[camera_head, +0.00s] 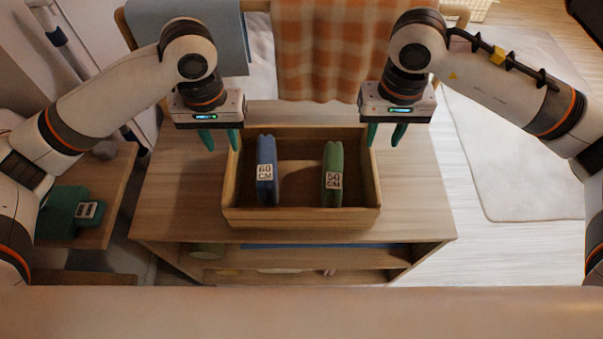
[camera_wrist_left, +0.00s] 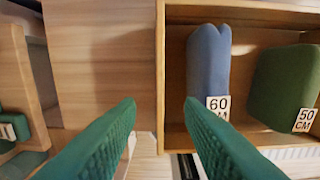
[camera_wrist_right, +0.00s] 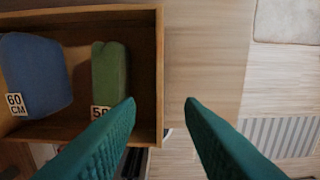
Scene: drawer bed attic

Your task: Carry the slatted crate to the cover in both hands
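The wooden crate (camera_head: 300,218) stands on top of a low wooden shelf unit. It holds a blue folded piece (camera_head: 266,172) tagged 60 CM and a green one (camera_head: 333,175) tagged 50 CM. My left gripper (camera_head: 219,140) is open at the crate's left wall; in the left wrist view its fingertips (camera_wrist_left: 160,106) lie on either side of that wall's line. My right gripper (camera_head: 385,136) is open at the right wall, and its fingertips (camera_wrist_right: 160,106) straddle that wall's line likewise. I cannot tell whether the fingers reach below the rim. Which thing is the cover is unclear.
An orange plaid cloth (camera_head: 330,50) and a blue-grey cloth (camera_head: 190,32) hang behind the shelf unit (camera_head: 410,195). Green items (camera_head: 75,212) sit on a wooden surface at the left. A pale rug (camera_head: 520,150) lies on the open floor at the right.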

